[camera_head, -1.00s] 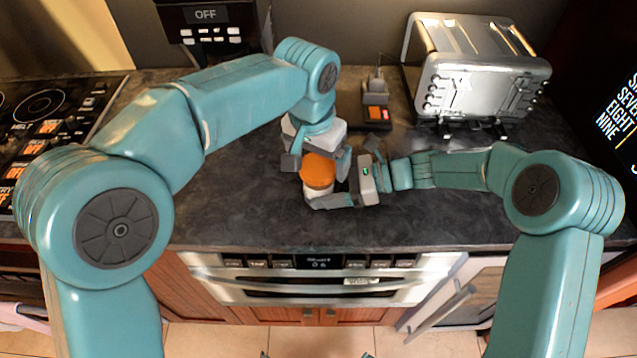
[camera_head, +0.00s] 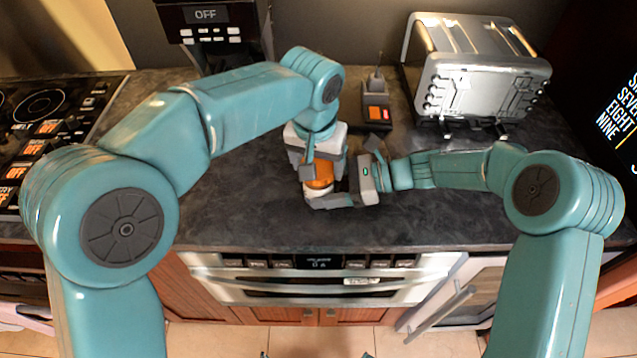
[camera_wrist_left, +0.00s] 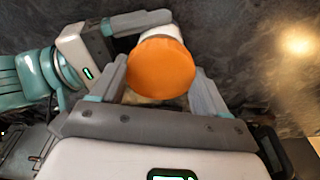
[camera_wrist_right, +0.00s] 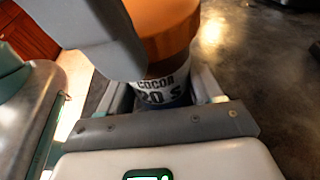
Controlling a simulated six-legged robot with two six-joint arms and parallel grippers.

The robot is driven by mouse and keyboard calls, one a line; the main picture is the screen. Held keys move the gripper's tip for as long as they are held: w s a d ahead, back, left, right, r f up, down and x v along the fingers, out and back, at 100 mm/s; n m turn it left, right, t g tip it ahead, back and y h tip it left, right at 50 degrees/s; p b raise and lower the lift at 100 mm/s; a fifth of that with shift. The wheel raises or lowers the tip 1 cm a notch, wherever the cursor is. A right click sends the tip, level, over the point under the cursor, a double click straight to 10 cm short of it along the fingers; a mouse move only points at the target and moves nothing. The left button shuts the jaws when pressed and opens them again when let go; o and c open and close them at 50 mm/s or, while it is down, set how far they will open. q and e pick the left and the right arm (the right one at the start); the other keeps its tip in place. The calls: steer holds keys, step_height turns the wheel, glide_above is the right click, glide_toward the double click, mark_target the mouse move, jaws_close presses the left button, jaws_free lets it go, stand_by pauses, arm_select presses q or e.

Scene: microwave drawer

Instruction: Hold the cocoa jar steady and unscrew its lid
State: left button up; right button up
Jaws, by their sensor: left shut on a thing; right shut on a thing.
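The cocoa jar (camera_head: 319,193) stands upright on the dark counter, white with dark lettering reading COCOA in the right wrist view (camera_wrist_right: 165,90). Its orange lid (camera_head: 320,174) sits on top and shows as a round disc in the left wrist view (camera_wrist_left: 160,67). My left gripper (camera_head: 318,172) is above the jar, fingers pointing down on both sides of the lid, shut on it. My right gripper (camera_head: 335,193) comes in low from the right and is shut on the jar's white body. The left gripper hides part of the lid in the head view.
A silver toaster (camera_head: 478,75) stands at the back right. A small dark device with an orange screen (camera_head: 376,112) sits behind the jar. A coffee machine (camera_head: 210,35) is at the back, a cooktop (camera_head: 50,130) at the left. The counter front (camera_head: 250,205) is clear.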

arm_select(q)
steer(key=n+y, duration=0.1)
steer(key=n, duration=1)
steer(key=shift+y, duration=0.4)
steer(key=shift+r, duration=0.25)
steer(key=shift+r, duration=2.4)
arm_select(e)
steer(key=o, duration=1.6)
